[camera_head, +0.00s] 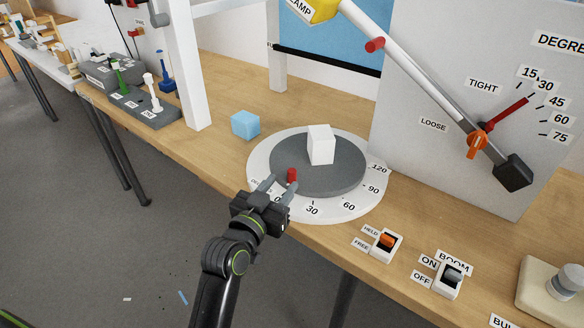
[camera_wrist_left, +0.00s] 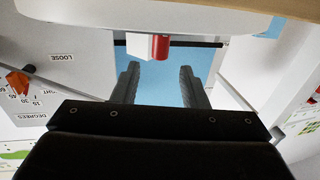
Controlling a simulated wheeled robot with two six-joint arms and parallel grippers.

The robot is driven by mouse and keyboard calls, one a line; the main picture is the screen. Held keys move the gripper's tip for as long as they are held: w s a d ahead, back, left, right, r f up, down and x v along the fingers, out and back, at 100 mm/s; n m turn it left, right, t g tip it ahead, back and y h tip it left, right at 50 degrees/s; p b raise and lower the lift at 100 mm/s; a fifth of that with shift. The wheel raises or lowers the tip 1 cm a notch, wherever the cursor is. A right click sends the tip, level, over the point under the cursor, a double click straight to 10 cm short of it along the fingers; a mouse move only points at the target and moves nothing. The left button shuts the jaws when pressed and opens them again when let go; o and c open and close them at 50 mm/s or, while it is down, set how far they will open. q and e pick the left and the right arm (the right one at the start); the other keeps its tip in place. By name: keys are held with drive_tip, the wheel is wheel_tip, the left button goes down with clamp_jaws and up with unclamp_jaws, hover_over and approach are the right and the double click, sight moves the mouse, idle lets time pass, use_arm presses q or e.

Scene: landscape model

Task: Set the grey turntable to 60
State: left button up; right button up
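The grey turntable (camera_head: 335,178) lies on a white dial ring (camera_head: 262,160) marked 0, 30, 60, 90 and 120. A red peg (camera_head: 291,174) stands near the turntable's front left edge, close to the 0 mark. A white block (camera_head: 320,145) stands on the disc. My left gripper (camera_head: 280,184) is open at the 0 side of the dial, its fingers pointing at the peg. In the left wrist view the red peg (camera_wrist_left: 160,47) shows beyond the gap between the open fingers (camera_wrist_left: 159,72), apparently not gripped. My right gripper is out of view.
A light blue cube (camera_head: 245,124) sits left of the dial. The HELD/FREE switch (camera_head: 387,245) and the BOOM switch (camera_head: 449,280) are at the front right. The clamped boom arm (camera_head: 420,80) crosses the grey panel (camera_head: 430,160) behind. A white post (camera_head: 183,70) stands at left.

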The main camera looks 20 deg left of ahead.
sight(290, 174)
use_arm(q)
drive_tip(key=w, duration=0.4)
drive_tip(key=w+d, duration=0.1)
drive_tip(key=w, duration=0.1)
drive_tip(key=shift+w, duration=0.2)
clamp_jaws()
